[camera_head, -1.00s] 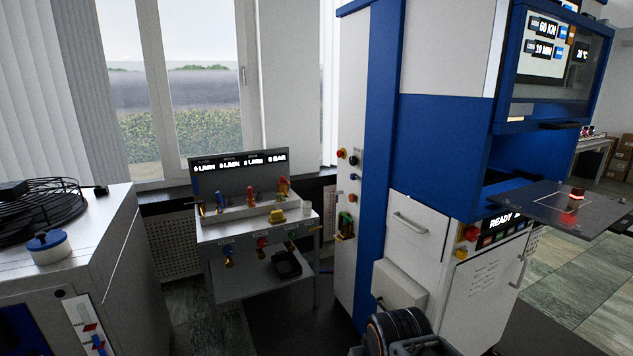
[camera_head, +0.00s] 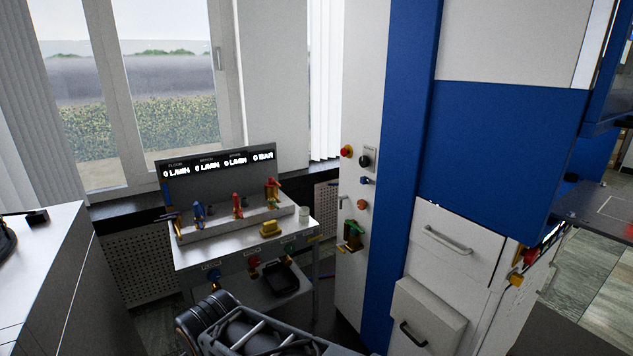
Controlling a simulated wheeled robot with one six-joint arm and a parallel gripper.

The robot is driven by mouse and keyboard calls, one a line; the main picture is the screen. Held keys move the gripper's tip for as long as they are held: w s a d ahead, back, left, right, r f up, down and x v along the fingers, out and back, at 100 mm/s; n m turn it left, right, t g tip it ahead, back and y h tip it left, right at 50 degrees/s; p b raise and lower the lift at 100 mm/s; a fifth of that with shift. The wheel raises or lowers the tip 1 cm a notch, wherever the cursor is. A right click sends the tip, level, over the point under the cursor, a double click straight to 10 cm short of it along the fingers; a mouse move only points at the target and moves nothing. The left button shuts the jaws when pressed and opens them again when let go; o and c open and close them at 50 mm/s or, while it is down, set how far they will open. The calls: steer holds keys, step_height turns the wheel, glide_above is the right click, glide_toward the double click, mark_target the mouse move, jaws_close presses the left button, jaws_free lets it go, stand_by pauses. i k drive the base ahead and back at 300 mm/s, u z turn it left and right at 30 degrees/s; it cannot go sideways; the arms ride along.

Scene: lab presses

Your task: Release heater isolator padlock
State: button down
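The white side panel (camera_head: 355,270) of the tall blue and white press carries a column of small controls. A black rotary knob (camera_head: 365,160) sits on a grey plate near the top, beside a red button with a yellow base (camera_head: 346,151). Below are a small blue part (camera_head: 366,181), an orange-red button (camera_head: 362,204) and a holder with green and yellow parts (camera_head: 352,236). I cannot tell which of these small parts is the padlock. My dark arm (camera_head: 250,335) shows at the bottom centre, well apart from the panel; my gripper's fingers do not show.
A bench (camera_head: 245,247) with blue and red valves, a yellow block (camera_head: 270,228) and a display stands left of the panel. A black tray (camera_head: 282,280) lies on its lower shelf. A white cabinet (camera_head: 50,290) is at left. Drawers with handles (camera_head: 448,240) are right of the panel.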

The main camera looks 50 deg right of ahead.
mark_target(363, 180)
steer(key=z, duration=0.15)
steer(key=i, duration=1)
steer(key=z, duration=1.25)
steer(key=i, duration=0.8)
steer(key=z, duration=0.8)
